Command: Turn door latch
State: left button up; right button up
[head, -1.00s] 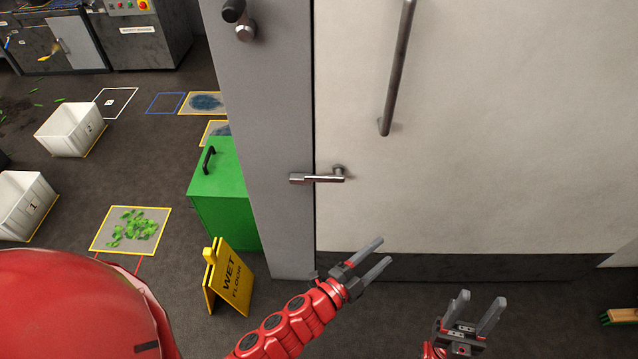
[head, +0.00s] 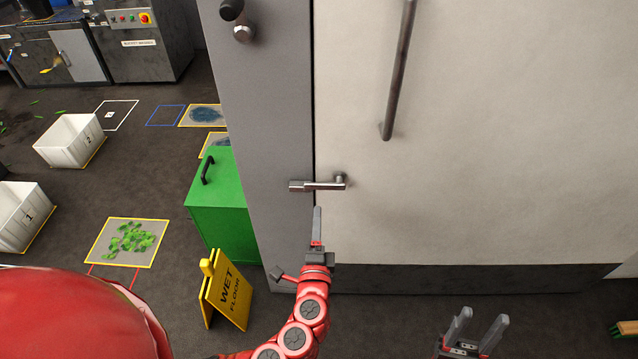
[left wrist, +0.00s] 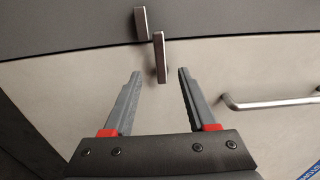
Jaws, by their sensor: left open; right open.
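The metal door latch (head: 322,185) is a short horizontal lever on the left edge of the pale door (head: 470,190), next to the grey frame. My left gripper (head: 318,210) is just below the latch, pointing up at it, and looks apart from it. In the left wrist view the open, empty fingers (left wrist: 155,75) point at the door, with the lever (left wrist: 159,58) lying ahead between them. My right gripper (head: 480,322) is open and empty low in front of the door.
A long bar handle (head: 400,70) is fixed higher on the door. A green box (head: 222,205) and a yellow wet-floor sign (head: 228,292) stand left of the frame (head: 265,130). White crates (head: 68,142) stand further left on the dark floor. A brush (head: 627,328) lies at the right edge.

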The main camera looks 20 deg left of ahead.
aim_at(319, 188)
pick_arm(q)
jog(key=p+x, duration=0.1)
jog(key=x, duration=1.1)
jog(key=shift+w+a+f, duration=0.1)
jog(key=shift+w, duration=0.1)
grip_shut()
dwell(0.9)
